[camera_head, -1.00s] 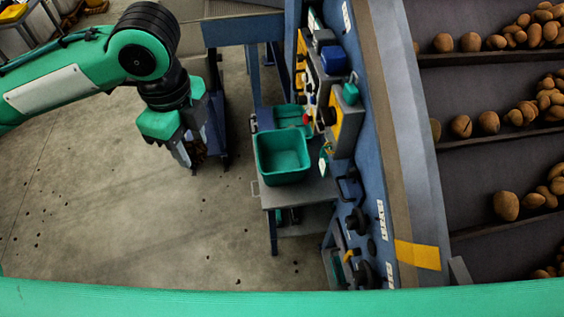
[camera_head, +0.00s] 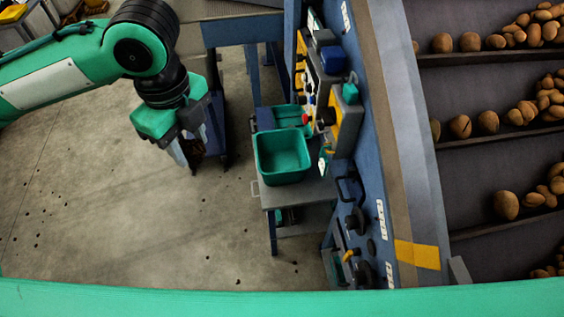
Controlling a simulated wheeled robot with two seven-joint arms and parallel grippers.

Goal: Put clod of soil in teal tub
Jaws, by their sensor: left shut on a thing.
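The teal tub (camera_head: 282,157) stands on a small grey side table beside the grader, and its visible inside looks empty. A second teal container (camera_head: 290,116) sits just behind it. My left gripper (camera_head: 194,162) points down to the left of the tub, apart from it and over the floor. It is shut on a dark brown lump, seemingly the clod of soil (camera_head: 197,154), mostly hidden by the fingers. My right gripper is not in view.
The grader's blue frame (camera_head: 372,150) with controls rises right of the table. Potatoes (camera_head: 506,205) lie on dark shelves at the far right. Small dark crumbs dot the open floor (camera_head: 130,230) at left. A teal bar crosses the bottom.

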